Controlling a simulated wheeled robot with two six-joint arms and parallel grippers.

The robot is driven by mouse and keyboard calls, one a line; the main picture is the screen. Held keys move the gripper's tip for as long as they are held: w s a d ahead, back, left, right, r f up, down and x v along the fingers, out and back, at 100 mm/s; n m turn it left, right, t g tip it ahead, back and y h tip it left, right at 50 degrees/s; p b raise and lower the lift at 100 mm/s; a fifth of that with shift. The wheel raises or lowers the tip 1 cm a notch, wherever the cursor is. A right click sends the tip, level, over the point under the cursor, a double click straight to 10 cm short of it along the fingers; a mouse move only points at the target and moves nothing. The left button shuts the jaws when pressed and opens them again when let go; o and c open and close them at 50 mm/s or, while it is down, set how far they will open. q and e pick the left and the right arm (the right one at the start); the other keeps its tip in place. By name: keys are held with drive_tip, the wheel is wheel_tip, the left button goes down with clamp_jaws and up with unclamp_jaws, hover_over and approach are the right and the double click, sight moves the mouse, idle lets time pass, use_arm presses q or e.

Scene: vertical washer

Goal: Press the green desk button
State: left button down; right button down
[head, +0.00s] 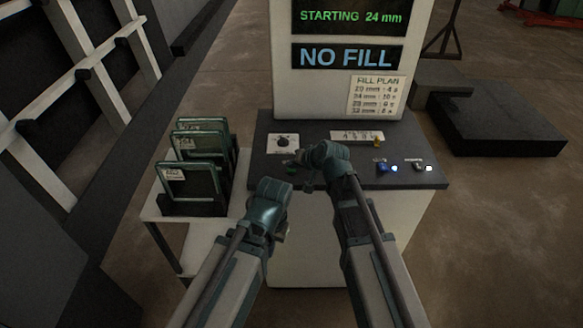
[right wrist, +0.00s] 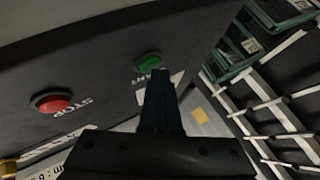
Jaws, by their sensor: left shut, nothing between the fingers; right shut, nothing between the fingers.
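The green button (head: 292,170), labelled START, is on the dark desk top, left of middle. It also shows in the right wrist view (right wrist: 148,61). My right gripper (head: 297,160) is shut and empty, low over the desk near the green button. In the right wrist view its shut fingers (right wrist: 158,80) point up the picture, with the tips just beside the green button and over part of its label. I cannot tell whether they touch the desk. My left gripper (head: 275,206) is at the desk's front left edge; its fingertips are hard to make out.
A red STOP button (right wrist: 52,101) is on the desk beside the green one. A knob (head: 283,141) on a white plate stands behind. A lit blue button (head: 384,167) is at the right. Framed panels (head: 190,185) stand in a rack at the left. The screen reads NO FILL (head: 345,57).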

sight(293, 171)
drive_tip(key=shift+r+p, duration=0.5)
drive_tip(key=shift+r, duration=0.2)
wheel_tip(293, 171, up, 5)
drive_tip(key=p, duration=0.5)
idle(0.6)
drive_tip(key=s+d+f+n+g+h, duration=0.2)
drive_tip(key=s, duration=0.6)
drive_tip(key=s+d+f+n+g+h, duration=0.1)
drive_tip(key=s+f+g+h, duration=0.1)
drive_tip(key=s, duration=0.7)
drive_tip(key=s+d+f+n+g+h, duration=0.2)
drive_tip(key=s+g, duration=0.1)
drive_tip(key=s, duration=0.5)
drive_tip(key=shift+s+d+f+n+g+h, duration=0.3)
drive_tip(key=shift+s+g+h, duration=0.1)
